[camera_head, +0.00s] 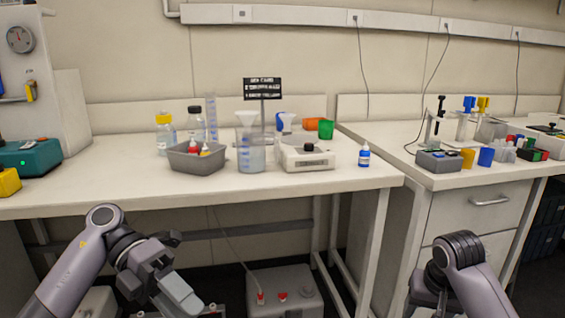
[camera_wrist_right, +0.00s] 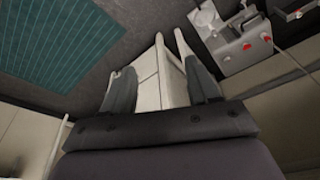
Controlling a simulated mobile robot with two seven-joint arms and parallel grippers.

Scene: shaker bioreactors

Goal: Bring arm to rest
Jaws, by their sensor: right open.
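My left arm comes in at the lower left of the head view, bent, with its left gripper (camera_head: 178,288) low in front of the bench and below its top. I see no object in it, and its finger gap is not clear. My right arm is folded at the lower right of the head view, and its gripper is mostly hidden there. In the right wrist view my right gripper (camera_wrist_right: 160,78) has its two dark fingers apart, with nothing between them. The fingers point down towards the floor area and a white frame leg.
The white bench (camera_head: 100,193) carries a grey bin (camera_head: 195,163), bottles, a beaker (camera_head: 251,155) and a white device (camera_head: 305,158). A second bench (camera_head: 395,133) stands at the right. Below is a grey box with red caps (camera_head: 285,292), also in the right wrist view (camera_wrist_right: 240,45).

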